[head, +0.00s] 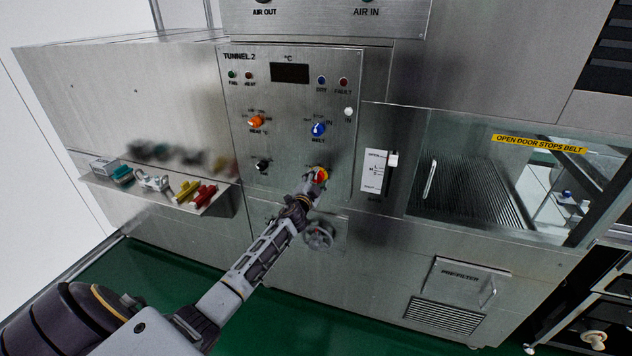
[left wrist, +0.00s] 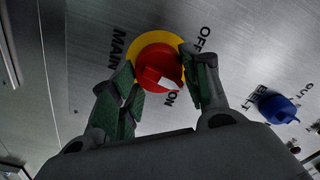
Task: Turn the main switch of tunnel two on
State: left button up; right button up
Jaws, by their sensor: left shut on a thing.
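The TUNNEL 2 panel (head: 290,130) stands upright, with the main switch (head: 321,174) low on its right side. The left wrist view shows the switch as a red knob (left wrist: 158,68) on a yellow round plate (left wrist: 150,39), with the words MAIN, OFF and ON around it. The knob's white mark lies on the side near ON. My left gripper (head: 317,182) is shut on the knob, one green-padded finger at each side, seen also in the left wrist view (left wrist: 165,78). The fingers hide part of the plate. My right gripper is not in view.
A blue BELT knob (head: 319,129), an orange heat knob (head: 256,121) and a black knob (head: 262,166) sit nearby on the panel. A handwheel (head: 318,236) is just below the gripper. A shelf (head: 222,206) with loose parts juts out at left. A white lever (head: 393,160) is at right.

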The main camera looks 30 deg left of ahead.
pick_arm(q)
jog(key=m, duration=0.3)
jog(key=shift+f+m, duration=0.1)
jog(key=shift+m, duration=0.3)
jog(key=shift+d+f+m+b, duration=0.1)
jog(key=shift+m+b, duration=0.2)
jog(key=shift+m, duration=1.5)
jog(key=o, duration=1)
jog(key=shift+s, duration=0.1)
jog(key=shift+s, duration=0.1)
jog(key=shift+v, duration=5.75)
